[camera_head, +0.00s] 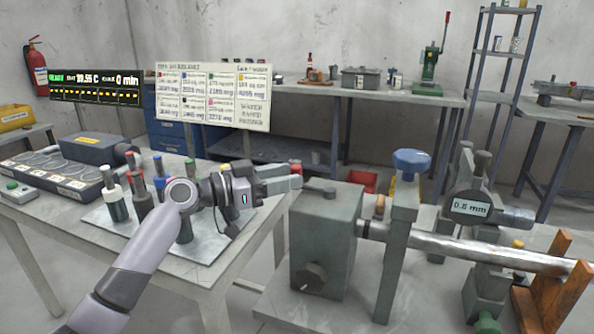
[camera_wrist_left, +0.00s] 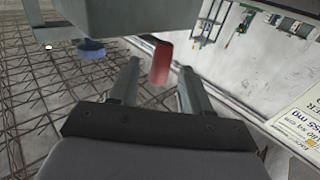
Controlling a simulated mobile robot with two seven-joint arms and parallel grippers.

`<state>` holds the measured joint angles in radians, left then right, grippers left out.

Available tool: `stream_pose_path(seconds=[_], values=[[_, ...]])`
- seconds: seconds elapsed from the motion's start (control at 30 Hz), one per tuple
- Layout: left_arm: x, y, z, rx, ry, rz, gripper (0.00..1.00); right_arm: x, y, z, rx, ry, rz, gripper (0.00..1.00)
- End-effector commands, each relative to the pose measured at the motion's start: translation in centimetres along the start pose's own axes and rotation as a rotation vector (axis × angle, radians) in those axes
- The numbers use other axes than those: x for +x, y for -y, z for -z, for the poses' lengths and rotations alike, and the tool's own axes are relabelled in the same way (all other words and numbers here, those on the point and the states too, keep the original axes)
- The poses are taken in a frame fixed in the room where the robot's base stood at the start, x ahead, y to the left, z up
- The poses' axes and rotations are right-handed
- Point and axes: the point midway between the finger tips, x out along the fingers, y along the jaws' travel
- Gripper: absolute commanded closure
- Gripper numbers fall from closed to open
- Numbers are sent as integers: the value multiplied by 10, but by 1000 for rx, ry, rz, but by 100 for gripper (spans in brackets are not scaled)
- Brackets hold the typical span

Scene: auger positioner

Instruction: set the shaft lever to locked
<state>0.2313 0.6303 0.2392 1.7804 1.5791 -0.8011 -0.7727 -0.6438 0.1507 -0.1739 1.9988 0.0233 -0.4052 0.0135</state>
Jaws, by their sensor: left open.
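The grey housing (camera_head: 327,240) stands on the right-hand bench, with a dark knob (camera_head: 308,277) low on its front. A lever lies across its top, with a red grip (camera_head: 295,166) at its left end. The red grip also shows in the left wrist view (camera_wrist_left: 160,62). My left gripper (camera_head: 282,182) is open, at the housing's upper left. In the wrist view its fingers stand on either side of the red grip, with gaps visible. I cannot tell which lever position is locked. A metal shaft (camera_head: 450,245) runs right from the housing. My right gripper is not in view.
A post with a blue knob (camera_head: 411,162) and a gauge reading 0.6 mm (camera_head: 470,208) stand along the shaft. Wooden supports (camera_head: 556,285) are at its right end. Several coloured-top holders stand on a plate (camera_head: 205,246) on the left table. A sign board (camera_head: 213,95) hangs behind.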

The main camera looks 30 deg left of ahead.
Motion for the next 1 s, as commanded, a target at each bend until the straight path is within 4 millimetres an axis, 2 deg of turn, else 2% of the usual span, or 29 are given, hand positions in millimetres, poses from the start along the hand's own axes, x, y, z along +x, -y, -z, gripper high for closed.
stream_pose_path(seconds=[0.2, 0.57, 0.7, 1.0], values=[[24, 0, 1, 1, 0, 0, 52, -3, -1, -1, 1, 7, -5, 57], [30, 0, -1, 1, 1, 1, 52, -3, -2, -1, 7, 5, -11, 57], [30, 0, -1, 1, 1, 1, 98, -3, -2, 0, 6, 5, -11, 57], [30, 0, 0, 0, 1, 3, 100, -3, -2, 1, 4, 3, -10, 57]])
